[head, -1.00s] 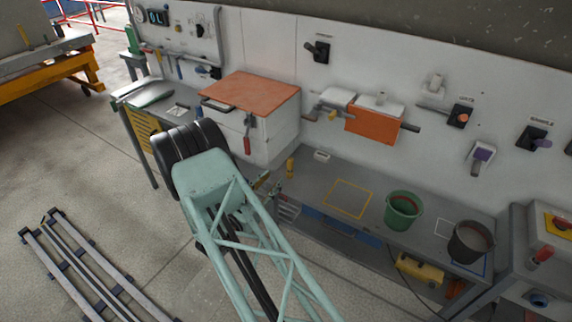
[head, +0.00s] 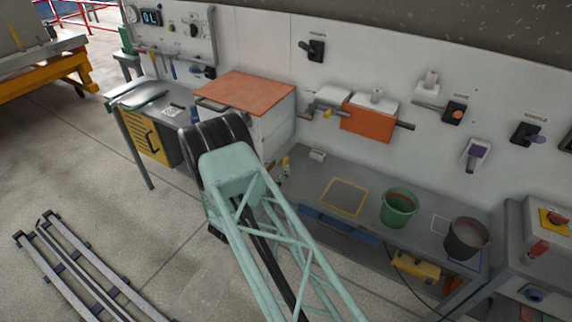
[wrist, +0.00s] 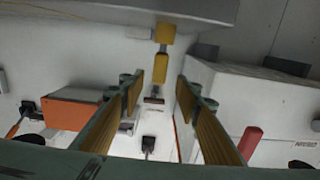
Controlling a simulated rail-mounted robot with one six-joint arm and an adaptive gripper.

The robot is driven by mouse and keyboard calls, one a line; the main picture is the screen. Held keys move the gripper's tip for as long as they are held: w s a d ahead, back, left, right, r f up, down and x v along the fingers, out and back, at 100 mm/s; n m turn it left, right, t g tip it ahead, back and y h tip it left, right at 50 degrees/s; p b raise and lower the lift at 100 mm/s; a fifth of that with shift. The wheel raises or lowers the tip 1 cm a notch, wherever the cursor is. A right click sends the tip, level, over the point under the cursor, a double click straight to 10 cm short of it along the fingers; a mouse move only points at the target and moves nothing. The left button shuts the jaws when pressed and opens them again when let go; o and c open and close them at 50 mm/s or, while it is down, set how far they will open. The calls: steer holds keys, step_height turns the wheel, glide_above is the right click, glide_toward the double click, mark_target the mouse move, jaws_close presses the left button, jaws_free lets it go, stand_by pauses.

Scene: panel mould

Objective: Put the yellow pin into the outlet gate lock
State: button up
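In the wrist view a yellow pin-like piece (wrist: 160,68) shows in the gap between the fingers of my gripper (wrist: 158,92), in line with another yellow block above it. The fingers are apart, and neither visibly touches the yellow piece. In the head view a small yellow upright piece (head: 285,164) stands at the bench's left end, partly beside my arm. My gripper is hidden behind my arm there. An orange box with a grey bar (head: 368,122) is on the wall. I cannot tell for sure which fitting is the outlet gate lock.
The grey bench (head: 315,183) holds a green bucket (head: 398,208) and a dark bucket (head: 467,238). A white cabinet with an orange top (head: 245,90) stands left of the bench. Several switches and handles line the wall. Rails (head: 75,265) lie on the floor at left.

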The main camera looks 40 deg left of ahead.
mark_target(284, 160)
steer(key=shift+w+a, duration=0.1)
steer(key=shift+w, duration=0.4)
steer(key=shift+w+a, duration=0.15)
steer(key=shift+w, duration=1.15)
steer(key=shift+w+a, duration=0.1)
steer(key=shift+w, duration=1.2)
steer(key=shift+r, duration=0.1)
steer(key=shift+c, duration=0.4)
steer(key=c, duration=0.9)
steer(key=shift+r, duration=0.2)
